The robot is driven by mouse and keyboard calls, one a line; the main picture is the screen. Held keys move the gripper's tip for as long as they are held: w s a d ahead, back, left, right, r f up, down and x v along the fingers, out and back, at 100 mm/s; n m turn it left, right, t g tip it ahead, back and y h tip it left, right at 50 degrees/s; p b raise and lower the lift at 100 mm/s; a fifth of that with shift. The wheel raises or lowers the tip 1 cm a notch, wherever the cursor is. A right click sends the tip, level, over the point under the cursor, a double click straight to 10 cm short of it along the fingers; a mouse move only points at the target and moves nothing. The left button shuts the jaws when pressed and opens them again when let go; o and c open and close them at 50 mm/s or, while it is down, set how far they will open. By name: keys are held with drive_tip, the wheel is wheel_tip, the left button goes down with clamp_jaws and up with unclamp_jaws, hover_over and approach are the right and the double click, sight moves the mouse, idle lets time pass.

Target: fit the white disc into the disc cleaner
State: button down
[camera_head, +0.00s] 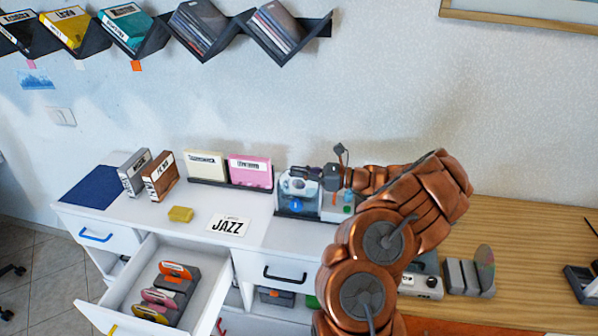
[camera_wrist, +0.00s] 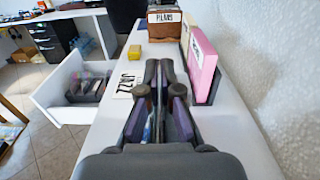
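A small blue-and-white device (camera_head: 296,204), seemingly the disc cleaner, stands on the white desk against the wall. A pale, whitish rounded shape shows at its top, just under my gripper (camera_head: 303,172); I cannot tell whether this is the white disc. My gripper is level, pointing left, right above or at the device. The fingers and palm hide most of the device there.
A pink box (camera_head: 250,170) and a cream box (camera_head: 206,165) stand left of the device. A JAZZ card (camera_head: 229,225) and yellow block (camera_head: 180,214) lie on the desk. An open drawer (camera_head: 207,296) juts out front left. A grey rack (camera_head: 462,277) stands right.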

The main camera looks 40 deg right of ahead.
drive_tip(key=shift+f, duration=0.65)
drive_tip(key=c, duration=1.2)
unclamp_jaws()
drive_tip(key=shift+c, duration=0.2)
drive_tip(key=v, duration=1.2)
